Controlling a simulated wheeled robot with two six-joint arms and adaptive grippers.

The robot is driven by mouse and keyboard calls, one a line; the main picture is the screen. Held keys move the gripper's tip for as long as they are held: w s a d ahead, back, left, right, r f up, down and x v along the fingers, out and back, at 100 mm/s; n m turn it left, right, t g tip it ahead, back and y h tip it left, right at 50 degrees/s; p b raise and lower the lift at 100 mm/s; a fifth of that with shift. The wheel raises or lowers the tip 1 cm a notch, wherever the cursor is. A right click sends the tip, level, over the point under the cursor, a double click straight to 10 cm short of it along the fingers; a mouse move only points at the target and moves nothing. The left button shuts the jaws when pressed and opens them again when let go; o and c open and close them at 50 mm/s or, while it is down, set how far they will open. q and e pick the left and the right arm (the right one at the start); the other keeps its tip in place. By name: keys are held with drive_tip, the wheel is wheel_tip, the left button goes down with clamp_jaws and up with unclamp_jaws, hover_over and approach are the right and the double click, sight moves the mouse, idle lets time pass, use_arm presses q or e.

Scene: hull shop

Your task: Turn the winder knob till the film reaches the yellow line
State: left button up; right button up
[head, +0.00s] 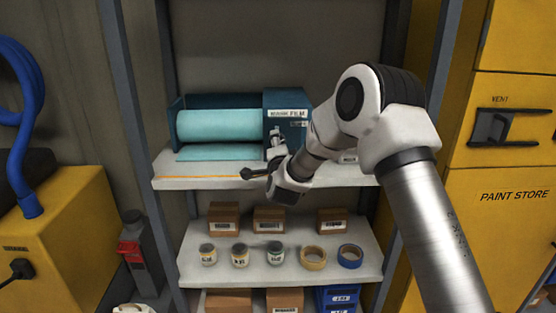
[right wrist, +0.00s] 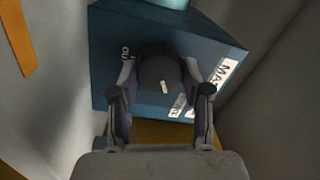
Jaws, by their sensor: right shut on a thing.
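The teal film roll (head: 217,125) sits in the blue mask film dispenser (head: 285,104) on the upper shelf. A flat sheet of film (head: 220,153) comes out below the roll. Its front edge lies behind the yellow-orange line (head: 200,178) near the shelf's front edge, with bare shelf between them. My right gripper (head: 277,146) is at the front of the dispenser's right-hand housing. In the right wrist view its fingers (right wrist: 160,78) are shut on the dark round winder knob (right wrist: 159,66), which bears a small white mark. My left gripper is not in view.
The lower shelf (head: 300,270) holds cardboard boxes, small jars and two tape rolls. Shelf posts stand either side. A yellow paint store cabinet (head: 500,215) is at right, and a yellow machine with a blue hose (head: 25,170) at left. The upper shelf's front left is clear.

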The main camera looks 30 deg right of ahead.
drive_tip(key=m+b, duration=0.3)
drive_tip(key=b, duration=0.1)
drive_tip(key=m+b, duration=0.3)
drive_tip(key=b, duration=0.2)
drive_tip(key=f+m+h+b, duration=0.1)
drive_tip(key=m+b, duration=0.2)
drive_tip(key=b, duration=0.1)
drive_tip(key=shift+m+g, duration=0.3)
drive_tip(key=m+b, duration=0.8)
drive_tip(key=b, duration=0.2)
drive_tip(key=shift+w+a+b, duration=0.1)
drive_tip(key=shift+a+b, duration=0.05)
drive_tip(key=shift+b, duration=0.25)
drive_tip(key=shift+r+m+g+b, duration=0.2)
drive_tip(key=shift+m+g+b, duration=0.1)
drive_tip(key=shift+m+b, duration=1.1)
drive_tip(key=o, duration=1.2)
drive_tip(key=shift+r, duration=0.1)
